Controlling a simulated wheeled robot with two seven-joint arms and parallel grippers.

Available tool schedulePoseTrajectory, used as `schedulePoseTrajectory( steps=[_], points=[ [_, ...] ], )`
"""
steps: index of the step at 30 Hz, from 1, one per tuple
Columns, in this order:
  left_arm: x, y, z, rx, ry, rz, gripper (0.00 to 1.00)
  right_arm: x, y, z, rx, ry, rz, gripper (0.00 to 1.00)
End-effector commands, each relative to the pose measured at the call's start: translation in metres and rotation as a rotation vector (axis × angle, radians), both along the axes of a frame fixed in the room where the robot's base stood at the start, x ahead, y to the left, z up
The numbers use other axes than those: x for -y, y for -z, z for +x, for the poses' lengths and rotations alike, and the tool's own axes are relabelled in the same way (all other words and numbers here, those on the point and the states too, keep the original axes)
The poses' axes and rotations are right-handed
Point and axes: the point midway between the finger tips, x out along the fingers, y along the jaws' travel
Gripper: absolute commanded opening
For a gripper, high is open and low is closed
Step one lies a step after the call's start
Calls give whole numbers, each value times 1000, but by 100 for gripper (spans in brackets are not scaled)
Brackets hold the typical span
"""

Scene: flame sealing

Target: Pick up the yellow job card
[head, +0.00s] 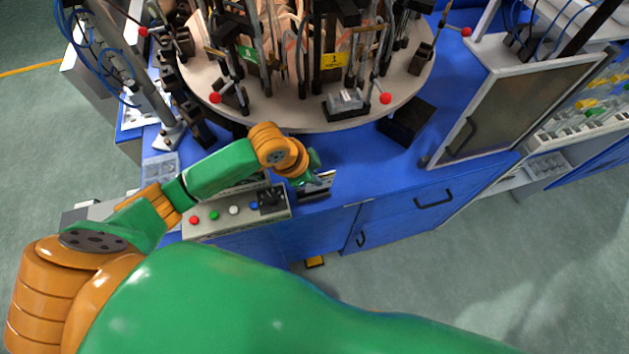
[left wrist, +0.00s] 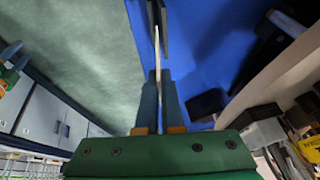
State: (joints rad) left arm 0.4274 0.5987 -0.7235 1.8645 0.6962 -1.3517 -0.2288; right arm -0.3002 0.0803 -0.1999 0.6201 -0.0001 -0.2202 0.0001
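My left gripper (head: 314,184) is at the front edge of the blue bench, just right of the button box. In the left wrist view its two dark fingers (left wrist: 159,100) close in on both sides of a thin pale plate (left wrist: 157,48), seen edge-on. The plate's face is hidden, so I cannot tell whether it is the yellow job card. The plate's far end meets a dark upright piece (left wrist: 155,18). A yellow card marked 1 (head: 334,61) stands on the round turntable, away from the gripper. My right gripper is not in view.
The button box (head: 234,211) with coloured buttons lies at the bench's front edge. The turntable (head: 290,118) with burners and red-knobbed levers fills the back. A black block (head: 407,121) and a grey cabinet (head: 500,110) stand to the right. Blue bench top (head: 375,165) is bare right of the gripper.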

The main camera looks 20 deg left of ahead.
Motion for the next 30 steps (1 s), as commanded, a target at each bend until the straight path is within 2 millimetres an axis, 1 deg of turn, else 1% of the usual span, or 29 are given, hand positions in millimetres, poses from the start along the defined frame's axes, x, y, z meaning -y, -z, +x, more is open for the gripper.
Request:
schedulePoseTrajectory(
  steps=[3, 5, 8, 12, 18, 21, 23, 30],
  points=[
    [2, -19, -1, 4, 2, -1, 0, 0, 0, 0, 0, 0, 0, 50],
    [-6, -17, -10, -1, -2, 2, 0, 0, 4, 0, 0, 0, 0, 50],
    [-20, -16, -28, -1, 1, 5, 0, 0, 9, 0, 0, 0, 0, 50],
    [-43, -14, -55, -3, 0, 7, 0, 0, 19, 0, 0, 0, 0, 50],
    [-71, -14, -91, -7, 4, 8, 0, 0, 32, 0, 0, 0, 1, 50],
    [-82, -15, -101, -3, -9, 11, 0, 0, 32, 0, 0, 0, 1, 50],
    [-85, -16, -104, -1, -10, 9, 0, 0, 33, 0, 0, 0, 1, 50],
    [-86, -18, -111, -2, 1, -1, 0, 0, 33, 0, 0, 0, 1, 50]
  ],
)
